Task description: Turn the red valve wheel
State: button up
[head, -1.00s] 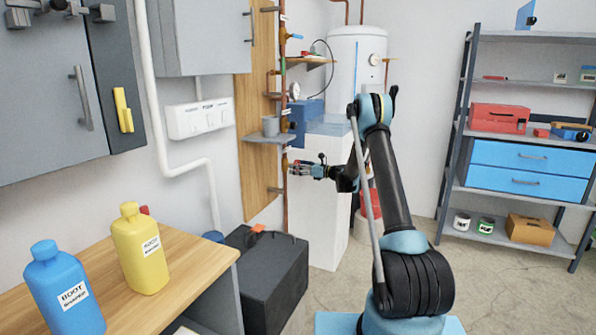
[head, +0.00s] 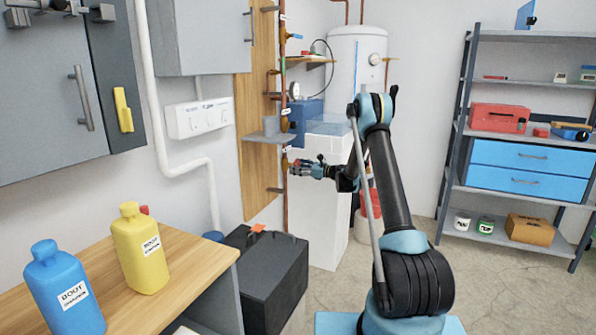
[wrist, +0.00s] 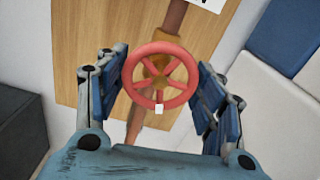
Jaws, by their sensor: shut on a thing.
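The red valve wheel (wrist: 139,88) shows in the wrist view as a spoked ring on a brass-coloured valve, on a copper pipe in front of a wooden board. A small white mark (wrist: 159,109) sits at the lower part of its rim. My gripper (wrist: 162,85) has a finger on each side of the wheel and is shut on its rim. In the head view my gripper (head: 297,169) reaches left to the copper pipe, and the wheel is small and mostly hidden by the fingers there.
A small grey shelf (head: 268,138) juts out just above the gripper. A dark grey box (head: 270,285) stands on the floor below. A white cabinet (head: 325,230) stands behind the arm. A workbench (head: 190,263) with bottles is at the left.

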jog(key=n, duration=1)
jog(key=shift+n, duration=0.4)
jog(key=shift+s+a+n, duration=0.1)
jog(key=shift+n, duration=1.7)
jog(key=shift+f, duration=0.1)
jog(key=o, duration=1.1)
jog(key=shift+d, duration=0.2)
